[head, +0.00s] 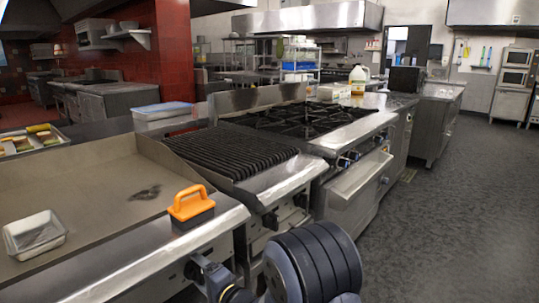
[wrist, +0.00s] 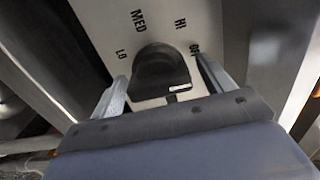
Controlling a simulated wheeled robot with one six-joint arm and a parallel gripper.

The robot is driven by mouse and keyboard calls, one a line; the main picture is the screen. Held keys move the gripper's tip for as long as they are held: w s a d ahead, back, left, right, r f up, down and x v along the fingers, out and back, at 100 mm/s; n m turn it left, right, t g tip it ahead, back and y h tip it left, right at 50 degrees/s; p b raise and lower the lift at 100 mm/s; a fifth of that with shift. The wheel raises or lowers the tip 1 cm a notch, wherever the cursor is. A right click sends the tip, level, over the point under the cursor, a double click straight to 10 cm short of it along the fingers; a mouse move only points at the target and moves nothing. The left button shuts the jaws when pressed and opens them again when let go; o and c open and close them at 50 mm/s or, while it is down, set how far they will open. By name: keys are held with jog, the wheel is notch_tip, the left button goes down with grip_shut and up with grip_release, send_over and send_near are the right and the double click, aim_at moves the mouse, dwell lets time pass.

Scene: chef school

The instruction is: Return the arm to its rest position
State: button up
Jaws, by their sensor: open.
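My gripper (wrist: 162,70) is open in the wrist view, with one metal finger on each side of a black control knob (wrist: 160,80). The knob sits on a metal panel marked LO, MED, HI and OFF. I cannot tell whether the fingers touch it. In the head view my dark arm comes up from the bottom edge, and its end reaches the front panel of the flat griddle (head: 95,190). The fingertips are too small and hidden to make out there.
An orange-handled block (head: 190,203) and a small metal pan (head: 35,233) sit on the griddle. The ribbed grill (head: 235,150) and the burner range (head: 310,118) stand beyond, with an oven handle (head: 362,176) jutting out. Open floor (head: 450,220) lies to the right.

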jog(key=shift+d, duration=0.1)
jog(key=p+v, duration=0.1)
jog(key=v, duration=1)
jog(key=b+x, duration=0.1)
jog(key=x, duration=1)
jog(key=shift+w+a+f, duration=0.1)
jog(key=shift+a, duration=0.1)
jog(key=shift+d+n+b, duration=0.15)
jog(key=shift+n+b, duration=0.3)
jog(key=shift+n, duration=0.35)
jog(key=n+b, duration=0.1)
jog(key=n, duration=0.2)
jog(key=n+b, duration=0.2)
jog(key=n, duration=0.5)
jog(key=n+b, duration=0.2)
jog(key=n, duration=0.1)
jog(key=shift+s+r+n, duration=0.2)
jog(key=shift+s+n, duration=0.05)
jog(key=shift+n, duration=0.05)
jog(key=n+b, duration=0.1)
jog(key=n, duration=0.1)
jog(key=n+b, duration=0.1)
jog(key=n, duration=0.1)
jog(key=shift+a+r+n, duration=0.1)
jog(key=shift+a+n, duration=0.1)
jog(key=shift+n, duration=0.1)
